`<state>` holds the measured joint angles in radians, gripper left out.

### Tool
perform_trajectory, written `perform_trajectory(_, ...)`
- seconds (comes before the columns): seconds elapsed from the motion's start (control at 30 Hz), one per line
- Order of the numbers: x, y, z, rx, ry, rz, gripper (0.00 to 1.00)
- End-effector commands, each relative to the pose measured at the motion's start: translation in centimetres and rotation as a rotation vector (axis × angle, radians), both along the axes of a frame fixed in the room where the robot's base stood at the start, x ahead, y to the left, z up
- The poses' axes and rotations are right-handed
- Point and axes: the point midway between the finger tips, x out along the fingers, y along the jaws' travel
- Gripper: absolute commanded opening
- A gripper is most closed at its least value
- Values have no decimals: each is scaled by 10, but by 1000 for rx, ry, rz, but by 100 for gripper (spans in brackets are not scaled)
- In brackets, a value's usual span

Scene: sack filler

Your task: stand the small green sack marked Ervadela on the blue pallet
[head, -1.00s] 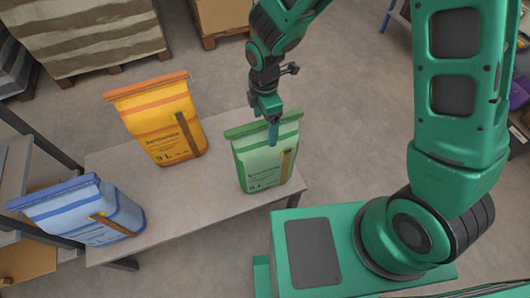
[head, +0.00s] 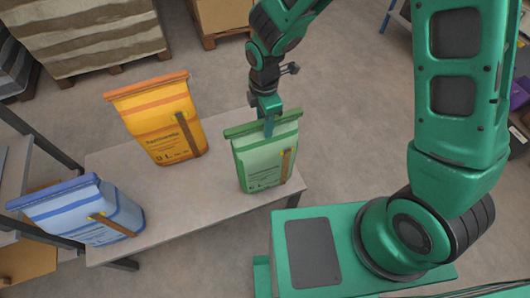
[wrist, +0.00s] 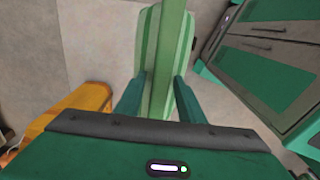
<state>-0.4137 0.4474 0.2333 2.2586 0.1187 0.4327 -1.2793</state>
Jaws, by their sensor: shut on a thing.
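The green sack (head: 265,160) stands upright on the right end of the grey table. Its printed name is too small to read. My gripper (head: 268,128) is at its top edge from above, shut on the sack's top strip. In the wrist view the green sack (wrist: 168,50) runs between the two fingers of my gripper (wrist: 160,95). I see no gap between the sack's base and the table. I cannot make out a blue pallet in these frames.
An orange sack (head: 155,125) and a blue sack (head: 85,212) stand on the same grey table (head: 205,210), to the left. A stacked pallet load (head: 85,30) is on the floor at the back left. Shelving (head: 15,180) stands at the left edge. Open floor (head: 350,110) lies beyond the table.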

Motion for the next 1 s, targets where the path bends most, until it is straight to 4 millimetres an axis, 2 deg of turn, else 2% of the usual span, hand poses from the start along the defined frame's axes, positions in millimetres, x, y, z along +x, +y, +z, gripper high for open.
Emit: perform_trajectory(1.0,1,1,55,2,-2,0,0)
